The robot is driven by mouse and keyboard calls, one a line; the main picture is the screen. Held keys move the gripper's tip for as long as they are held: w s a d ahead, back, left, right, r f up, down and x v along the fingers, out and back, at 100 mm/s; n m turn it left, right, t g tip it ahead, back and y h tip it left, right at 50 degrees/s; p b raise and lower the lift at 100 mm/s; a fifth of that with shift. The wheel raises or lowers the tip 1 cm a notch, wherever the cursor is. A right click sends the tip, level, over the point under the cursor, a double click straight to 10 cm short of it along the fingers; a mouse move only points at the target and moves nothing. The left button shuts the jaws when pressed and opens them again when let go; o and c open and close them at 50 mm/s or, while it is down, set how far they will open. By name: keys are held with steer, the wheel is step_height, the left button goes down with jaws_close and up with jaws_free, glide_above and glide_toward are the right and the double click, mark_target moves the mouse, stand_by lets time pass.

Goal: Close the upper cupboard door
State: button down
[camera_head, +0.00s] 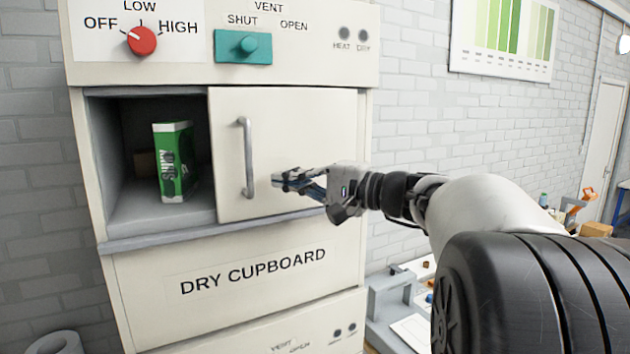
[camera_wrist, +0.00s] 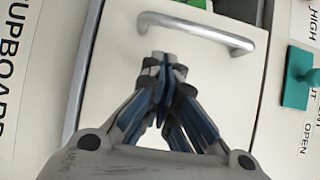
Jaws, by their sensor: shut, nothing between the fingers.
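The upper cupboard door (camera_head: 295,150) is a cream sliding-type panel covering the right part of the opening. The left part stands open and shows the dark inside. A grey bar handle (camera_head: 246,158) is upright near the door's left edge; it also shows in the wrist view (camera_wrist: 195,28). My gripper (camera_head: 280,182) is shut and empty, in front of the door just right of the handle. In the wrist view its fingertips (camera_wrist: 163,62) meet before the door face, close to the handle. I cannot tell whether they touch the door.
A green box (camera_head: 174,162) stands inside the open left part. Above are a red knob (camera_head: 142,40) and a teal vent slider (camera_head: 243,47). A bench with a grey stand (camera_head: 392,295) is at the lower right.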

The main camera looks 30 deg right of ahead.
steer(key=a, duration=0.2)
steer(key=shift+w+a, duration=0.25)
steer(key=shift+a, duration=0.1)
steer(key=shift+a, duration=0.1)
steer(key=w+a+b, duration=0.1)
steer(key=a+b, duration=0.7)
steer(key=a, duration=1.4)
steer(key=shift+b, duration=0.35)
steer(key=shift+w+d, duration=0.1)
